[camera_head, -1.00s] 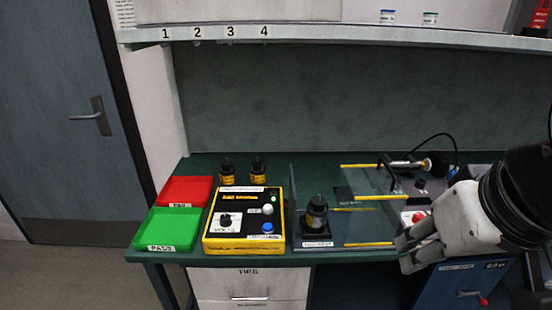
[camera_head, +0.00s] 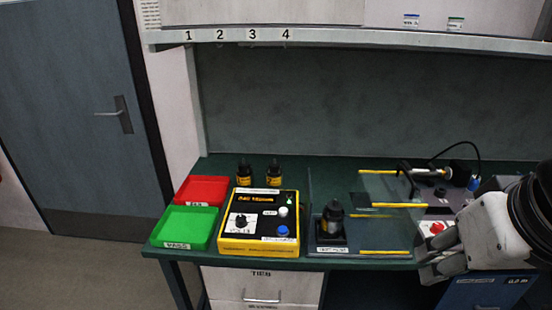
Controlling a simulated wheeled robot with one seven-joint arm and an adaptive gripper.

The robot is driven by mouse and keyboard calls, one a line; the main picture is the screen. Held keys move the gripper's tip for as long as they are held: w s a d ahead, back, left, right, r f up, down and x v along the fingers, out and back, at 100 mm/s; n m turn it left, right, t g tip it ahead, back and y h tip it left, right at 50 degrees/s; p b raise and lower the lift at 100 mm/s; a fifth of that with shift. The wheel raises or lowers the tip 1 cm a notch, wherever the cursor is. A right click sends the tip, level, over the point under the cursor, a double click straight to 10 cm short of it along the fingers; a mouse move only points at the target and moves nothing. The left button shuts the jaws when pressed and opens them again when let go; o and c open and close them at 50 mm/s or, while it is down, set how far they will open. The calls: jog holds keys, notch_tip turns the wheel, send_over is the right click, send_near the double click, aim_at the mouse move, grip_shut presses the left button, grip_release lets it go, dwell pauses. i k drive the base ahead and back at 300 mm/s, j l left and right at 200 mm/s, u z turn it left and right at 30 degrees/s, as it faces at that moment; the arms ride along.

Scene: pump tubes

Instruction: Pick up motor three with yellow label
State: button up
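Two small black motors with yellow labels stand upright at the back of the green bench. The left one (camera_head: 244,174) is roughly below the shelf number 3, and the right one (camera_head: 273,174) is nearer the number 4. A third dark motor (camera_head: 333,218) stands in a black labelled nest behind a clear panel; its label colour is hard to tell. My gripper (camera_head: 433,257) is at the right, over the bench's front edge, far from the two back motors. Its fingers look apart, with nothing seen between them.
A yellow-and-black tester box (camera_head: 258,247) stands in front of the two motors. A red tray (camera_head: 203,189) and a green tray (camera_head: 185,228) are to its left. The clear panels (camera_head: 385,220) with yellow edges stand between my gripper and the motors. A shelf (camera_head: 350,40) overhangs the back.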

aim_at(333, 215)
jog(key=i+l+u, duration=0.4)
jog(key=l, duration=0.3)
jog(key=i+l+u, duration=0.2)
jog(key=l, duration=0.2)
